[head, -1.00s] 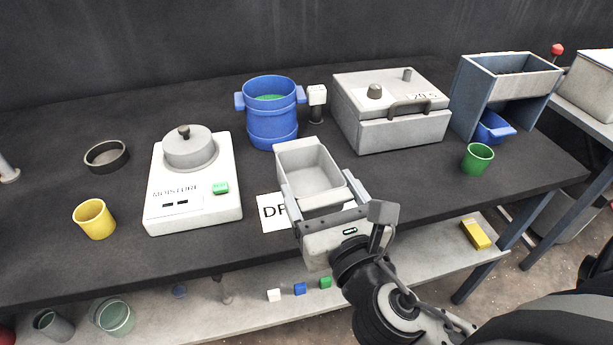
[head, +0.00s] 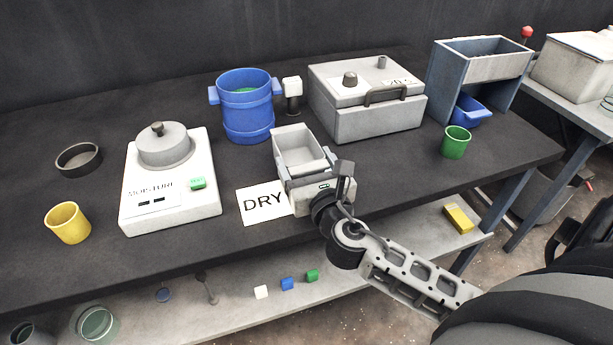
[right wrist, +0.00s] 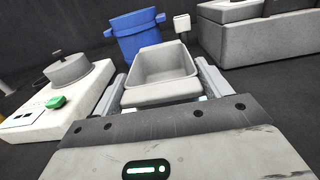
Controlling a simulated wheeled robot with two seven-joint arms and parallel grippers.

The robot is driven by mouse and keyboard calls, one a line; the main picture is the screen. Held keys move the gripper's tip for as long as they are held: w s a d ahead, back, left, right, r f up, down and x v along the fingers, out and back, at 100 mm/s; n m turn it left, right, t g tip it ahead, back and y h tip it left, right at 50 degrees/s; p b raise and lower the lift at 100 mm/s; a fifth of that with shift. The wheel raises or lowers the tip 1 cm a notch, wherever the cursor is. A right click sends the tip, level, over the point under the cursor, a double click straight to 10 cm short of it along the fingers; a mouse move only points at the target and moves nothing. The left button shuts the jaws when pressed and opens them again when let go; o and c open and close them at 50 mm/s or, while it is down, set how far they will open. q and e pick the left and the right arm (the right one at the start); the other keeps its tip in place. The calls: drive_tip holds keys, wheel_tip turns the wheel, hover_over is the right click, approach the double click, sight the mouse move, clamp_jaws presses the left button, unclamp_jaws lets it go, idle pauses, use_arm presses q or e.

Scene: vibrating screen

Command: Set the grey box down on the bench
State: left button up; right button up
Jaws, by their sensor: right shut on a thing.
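The grey box (head: 299,146), an open-topped rectangular tray, is held between the fingers of my right gripper (head: 304,166). The box is upright and empty inside. It is over the dark bench (head: 400,172), just right of the white DRY card (head: 263,202). The gripper hides its lower near side, so I cannot tell whether its base touches the bench. In the right wrist view the box (right wrist: 160,73) sits between the two fingers, in front of the blue bucket. My left gripper is not in view.
The blue bucket (head: 247,112) and a small white-topped post (head: 292,88) stand behind the box. A grey lidded unit (head: 372,122) is behind right, the moisture analyser (head: 200,213) left. A green cup (head: 455,142) is farther right. Bench space right of the box is clear.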

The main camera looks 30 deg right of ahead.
drive_tip(key=shift+f+b, duration=0.4)
drive_tip(key=shift+f, duration=1.2)
drive_tip(key=shift+f, duration=0.15)
drive_tip(key=o, duration=1)
